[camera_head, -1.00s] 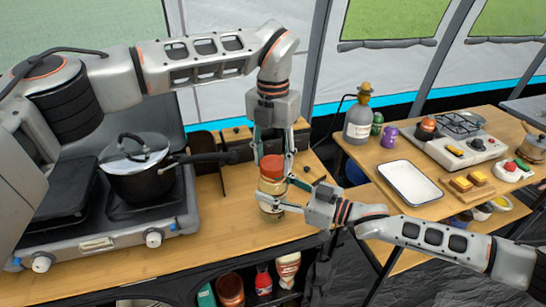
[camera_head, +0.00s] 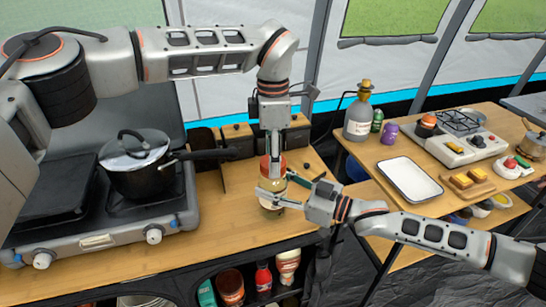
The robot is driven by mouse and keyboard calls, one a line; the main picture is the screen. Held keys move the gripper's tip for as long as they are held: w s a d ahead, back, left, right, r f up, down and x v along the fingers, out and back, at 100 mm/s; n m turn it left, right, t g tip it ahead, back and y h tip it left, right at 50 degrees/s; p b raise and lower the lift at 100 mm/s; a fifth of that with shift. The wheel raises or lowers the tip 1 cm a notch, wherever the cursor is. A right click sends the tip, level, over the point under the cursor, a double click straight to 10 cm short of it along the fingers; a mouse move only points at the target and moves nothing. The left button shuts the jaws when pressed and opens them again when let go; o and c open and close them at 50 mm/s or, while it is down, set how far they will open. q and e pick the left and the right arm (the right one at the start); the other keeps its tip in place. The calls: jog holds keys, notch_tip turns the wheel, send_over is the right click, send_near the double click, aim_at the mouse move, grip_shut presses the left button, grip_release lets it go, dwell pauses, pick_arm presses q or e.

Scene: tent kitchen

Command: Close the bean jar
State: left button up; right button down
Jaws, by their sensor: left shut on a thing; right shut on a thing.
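The bean jar (camera_head: 268,209) stands upright on the wooden counter, a glass jar with pale contents. Its red-orange lid (camera_head: 264,168) sits on top; I cannot tell how tightly it is seated. My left gripper (camera_head: 275,165) points straight down from above and is shut on the lid, its fingers hiding part of it. My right gripper (camera_head: 270,196) comes in from the right and is shut on the jar's body below the lid, covering its middle.
A stove with a lidded pot (camera_head: 140,165) stands to the left, its handle (camera_head: 205,155) reaching toward the jar. Wooden boxes (camera_head: 238,138) stand behind. A side table at right holds a white tray (camera_head: 410,181) and a bottle (camera_head: 358,118). The counter in front is clear.

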pick_arm(q)
jog(key=m, duration=0.5)
jog(key=shift+m, duration=0.3)
jog(key=m, duration=1.5)
jog(key=shift+m, duration=0.3)
jog(key=o, duration=0.7)
jog(key=shift+o, duration=0.2)
jog(key=shift+r, duration=0.1)
